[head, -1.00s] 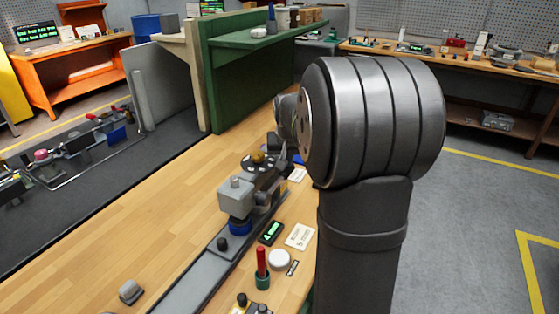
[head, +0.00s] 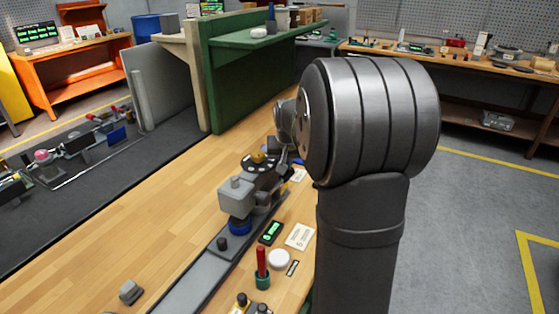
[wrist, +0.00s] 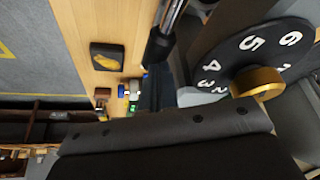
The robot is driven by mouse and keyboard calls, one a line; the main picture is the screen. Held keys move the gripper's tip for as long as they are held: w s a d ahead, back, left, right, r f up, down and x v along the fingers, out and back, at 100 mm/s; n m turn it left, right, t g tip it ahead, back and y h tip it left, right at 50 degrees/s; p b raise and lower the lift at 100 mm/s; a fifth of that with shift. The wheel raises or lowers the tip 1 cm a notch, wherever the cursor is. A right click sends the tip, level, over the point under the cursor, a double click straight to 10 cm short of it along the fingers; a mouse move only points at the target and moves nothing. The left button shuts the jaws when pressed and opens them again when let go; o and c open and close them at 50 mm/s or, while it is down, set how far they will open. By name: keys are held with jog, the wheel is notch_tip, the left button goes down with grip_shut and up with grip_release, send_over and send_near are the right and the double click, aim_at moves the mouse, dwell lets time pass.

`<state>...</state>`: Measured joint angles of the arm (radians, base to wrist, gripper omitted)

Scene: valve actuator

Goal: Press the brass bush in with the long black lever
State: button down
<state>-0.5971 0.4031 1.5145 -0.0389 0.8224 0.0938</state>
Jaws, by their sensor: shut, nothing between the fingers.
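In the head view, the brass piece (head: 258,157) sits on top of the dark dial of the grey valve actuator (head: 236,195). In the wrist view, the brass piece (wrist: 257,82) stands at the centre of the black numbered dial (wrist: 262,48). A shiny rod with a black sleeve (wrist: 160,45) slants beside the dial; I cannot tell whether it is the long black lever. My gripper (wrist: 157,92) is shut and empty, its dark fingers close to the sleeve end; I cannot tell if they touch. In the head view my wrist hides part of the gripper.
A grey rail (head: 195,287) runs along the wooden bench toward the front. A red-handled tool in a green holder (head: 262,268), a white round lid (head: 279,259) and a small green display (head: 271,232) stand right of it. The bench's left side is mostly clear.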

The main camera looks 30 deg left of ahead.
jog(key=shift+s+f, duration=0.1)
jog(key=shift+f, duration=0.15)
jog(key=a+v, duration=0.1)
jog(key=v, duration=0.8)
jog(key=shift+w+a+r, duration=0.3)
jog(key=shift+a+r, duration=0.05)
jog(key=shift+r, duration=0.35)
dwell(0.3)
jog(key=shift+r, duration=0.1)
notch_tip(320, 180, up, 5)
jog(key=shift+f, duration=0.1)
dwell(0.6)
notch_tip(320, 180, down, 6)
jog(key=shift+r, duration=0.15)
dwell(0.5)
dwell(0.4)
